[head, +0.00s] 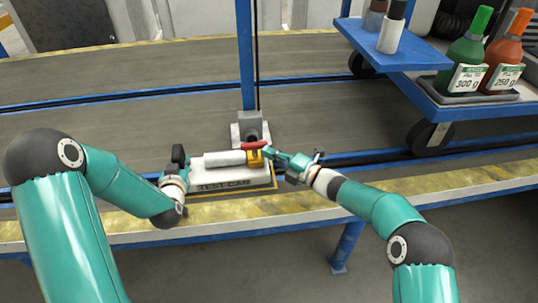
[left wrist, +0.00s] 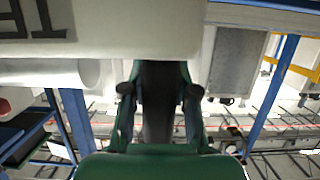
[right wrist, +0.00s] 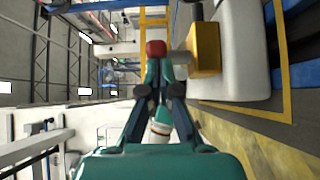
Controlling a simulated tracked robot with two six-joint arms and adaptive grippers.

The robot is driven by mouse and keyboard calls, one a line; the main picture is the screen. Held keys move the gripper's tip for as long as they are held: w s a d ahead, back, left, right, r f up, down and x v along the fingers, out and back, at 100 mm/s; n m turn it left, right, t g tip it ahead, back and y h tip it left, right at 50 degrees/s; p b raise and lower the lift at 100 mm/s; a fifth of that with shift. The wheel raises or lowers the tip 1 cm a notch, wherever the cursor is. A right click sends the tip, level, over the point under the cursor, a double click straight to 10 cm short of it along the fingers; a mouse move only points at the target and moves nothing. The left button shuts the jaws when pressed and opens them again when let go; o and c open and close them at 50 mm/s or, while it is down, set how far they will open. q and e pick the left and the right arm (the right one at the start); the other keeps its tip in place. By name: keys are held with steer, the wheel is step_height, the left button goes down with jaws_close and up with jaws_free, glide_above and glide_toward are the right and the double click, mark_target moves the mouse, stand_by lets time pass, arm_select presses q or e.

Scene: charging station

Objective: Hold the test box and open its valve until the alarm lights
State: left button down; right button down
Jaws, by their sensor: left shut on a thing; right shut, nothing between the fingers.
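The white test box (head: 222,183) with dark lettering lies on the bench near its front edge. A pale cylinder (head: 219,159) lies on top. At its right end is a yellow valve body (head: 255,158) with a red handle (head: 252,146). My left gripper (head: 186,168) is shut on the left end of the box; in the left wrist view the white box (left wrist: 120,35) hides its fingertips. My right gripper (head: 269,152) is shut and empty, its tips at the red handle's right end. The right wrist view shows the red handle end (right wrist: 156,48) right at the tips, seemingly touching, beside the yellow valve (right wrist: 205,50).
A grey device (head: 250,128) stands at the foot of a blue post (head: 246,60) just behind the box; no light shows on it. A blue cart (head: 400,57) with green (head: 465,52) and orange (head: 505,50) bottles is at the right. The bench left of the box is clear.

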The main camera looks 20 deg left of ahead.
steer(key=shift+w+d, duration=0.1)
steer(key=shift+w, duration=0.35)
steer(key=shift+w+a, duration=0.3)
steer(key=shift+w, duration=0.6)
steer(key=shift+w+a, duration=0.5)
steer(key=shift+w, duration=0.2)
stand_by(0.9)
steer(key=shift+w+a, duration=0.4)
steer(key=shift+a, duration=0.15)
stand_by(0.8)
steer(key=shift+d, duration=0.15)
stand_by(0.4)
